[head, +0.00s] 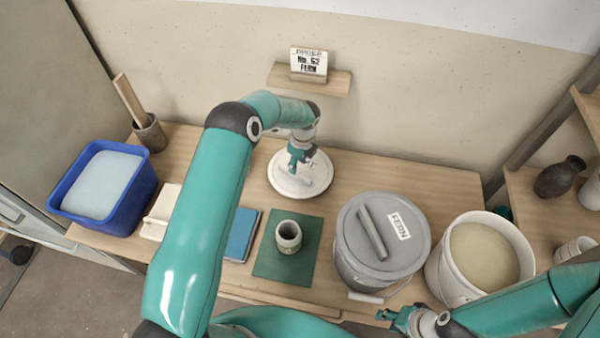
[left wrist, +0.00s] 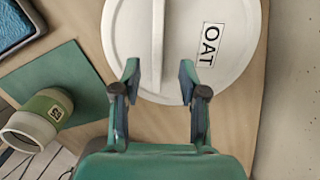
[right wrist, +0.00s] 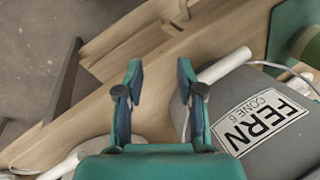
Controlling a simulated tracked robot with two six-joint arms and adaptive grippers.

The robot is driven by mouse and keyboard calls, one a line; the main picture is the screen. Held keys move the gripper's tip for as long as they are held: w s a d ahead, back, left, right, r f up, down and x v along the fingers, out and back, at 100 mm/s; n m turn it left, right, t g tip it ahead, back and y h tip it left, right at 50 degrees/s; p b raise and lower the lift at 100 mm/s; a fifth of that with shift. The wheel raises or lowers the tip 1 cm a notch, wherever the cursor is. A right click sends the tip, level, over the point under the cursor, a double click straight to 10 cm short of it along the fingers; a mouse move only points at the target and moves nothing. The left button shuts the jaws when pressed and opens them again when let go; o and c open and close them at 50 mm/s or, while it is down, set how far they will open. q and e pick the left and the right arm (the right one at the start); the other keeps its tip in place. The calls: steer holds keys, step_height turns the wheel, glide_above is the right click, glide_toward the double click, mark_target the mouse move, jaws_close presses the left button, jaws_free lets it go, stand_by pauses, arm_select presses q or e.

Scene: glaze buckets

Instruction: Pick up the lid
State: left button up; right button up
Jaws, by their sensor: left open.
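A round white lid (head: 315,184) with a bar handle lies on the table's back middle. In the left wrist view the lid (left wrist: 225,70) carries the label "OAT". My left gripper (head: 300,160) is above it, open; in the left wrist view its fingertips (left wrist: 159,74) appear either side of the handle (left wrist: 158,40). Contact cannot be told. A grey lid (head: 350,220) labelled "FERN" sits on a grey bucket (head: 350,270). My right gripper (head: 382,315) is open and empty, low in front of that bucket; the right wrist view shows its fingertips (right wrist: 160,70) beside the bucket's white handle grip (right wrist: 224,65).
An open white bucket (head: 437,268) of cream glaze stands right of the grey bucket. A cup (head: 288,237) stands on a green mat (head: 267,263). A blue tub (head: 128,207) is at the left.

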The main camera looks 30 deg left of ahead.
mark_target(301, 169)
arm_select(q)
steer(key=shift+a+f+b, duration=0.2)
steer(key=shift+a+f, duration=0.05)
steer(key=shift+f, duration=0.9)
steer(key=shift+a+f+b, duration=0.2)
steer(key=shift+f, duration=0.9)
steer(key=shift+f+b, duration=0.25)
steer(key=shift+b, duration=0.4)
steer(key=shift+c, duration=0.2)
jaws_close()
